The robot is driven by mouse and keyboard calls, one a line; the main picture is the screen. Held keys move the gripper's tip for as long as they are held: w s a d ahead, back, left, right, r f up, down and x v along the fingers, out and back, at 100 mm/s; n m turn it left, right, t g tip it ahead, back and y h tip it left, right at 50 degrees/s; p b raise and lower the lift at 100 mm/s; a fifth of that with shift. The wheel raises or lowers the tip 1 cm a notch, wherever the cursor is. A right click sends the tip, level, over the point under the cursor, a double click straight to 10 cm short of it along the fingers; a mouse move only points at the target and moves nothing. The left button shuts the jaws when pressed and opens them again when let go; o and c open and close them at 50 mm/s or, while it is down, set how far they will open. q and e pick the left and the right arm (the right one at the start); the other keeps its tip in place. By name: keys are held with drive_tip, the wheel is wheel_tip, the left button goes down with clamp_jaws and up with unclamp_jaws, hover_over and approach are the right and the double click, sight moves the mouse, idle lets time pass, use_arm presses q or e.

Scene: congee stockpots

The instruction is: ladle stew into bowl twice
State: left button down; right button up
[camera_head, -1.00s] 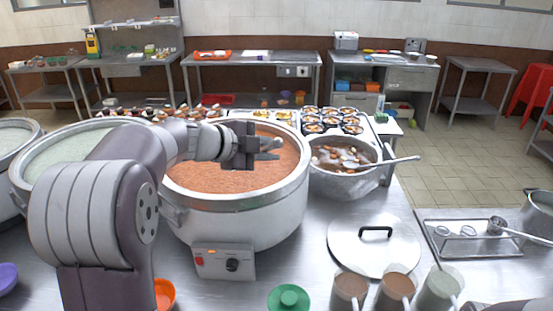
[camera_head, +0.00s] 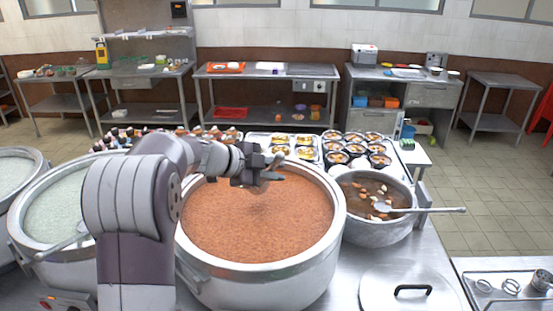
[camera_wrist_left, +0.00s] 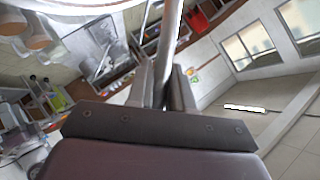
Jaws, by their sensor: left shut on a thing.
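My left gripper (camera_head: 268,168) is over the back part of a large steel pot (camera_head: 340,225) of orange-brown porridge-like food (camera_head: 255,225). It is shut on a slim pale metal handle (camera_wrist_left: 173,30), which runs between the fingers in the left wrist view. I cannot make out the far end of this handle. To the right, a smaller steel pot (camera_head: 375,236) holds brown stew (camera_head: 365,192) with pale and orange chunks. A ladle (camera_head: 435,210) rests in it, its handle over the right rim. My right gripper is out of view.
Several filled dark bowls (camera_head: 357,150) stand on a tray behind the pots. A pot of pale porridge (camera_head: 60,215) stands at left, partly behind my arm. A lid with a black handle (camera_head: 412,290) lies front right, beside a metal tray (camera_head: 505,290). Floor at right is clear.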

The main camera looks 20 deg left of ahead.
use_arm(q)
drive_tip(key=w+a+p, duration=0.1)
drive_tip(key=p, duration=0.2)
drive_tip(key=w+n+g+p, duration=0.1)
drive_tip(key=p, duration=0.2)
drive_tip(key=w+a+n+g+h+p, duration=0.1)
drive_tip(key=w+p, duration=0.1)
drive_tip(key=p, duration=0.1)
drive_tip(key=shift+a+r, duration=0.25)
drive_tip(key=shift+a, duration=0.1)
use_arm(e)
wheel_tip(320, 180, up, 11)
use_arm(q)
wheel_tip(320, 180, down, 8)
drive_tip(key=f+b, duration=0.1)
drive_tip(key=b, duration=1)
drive_tip(key=s+d+f+m+t+b, duration=0.1)
drive_tip(key=s+b, duration=0.3)
drive_tip(key=b, duration=0.4)
drive_tip(key=s+d+f+m+t+y+b, duration=0.1)
drive_tip(key=s+d+f+b, duration=0.2)
drive_tip(key=b, duration=0.5)
drive_tip(key=shift+s+d+m, duration=0.3)
drive_tip(key=shift+s+d, duration=0.1)
drive_tip(key=shift+d, duration=0.35)
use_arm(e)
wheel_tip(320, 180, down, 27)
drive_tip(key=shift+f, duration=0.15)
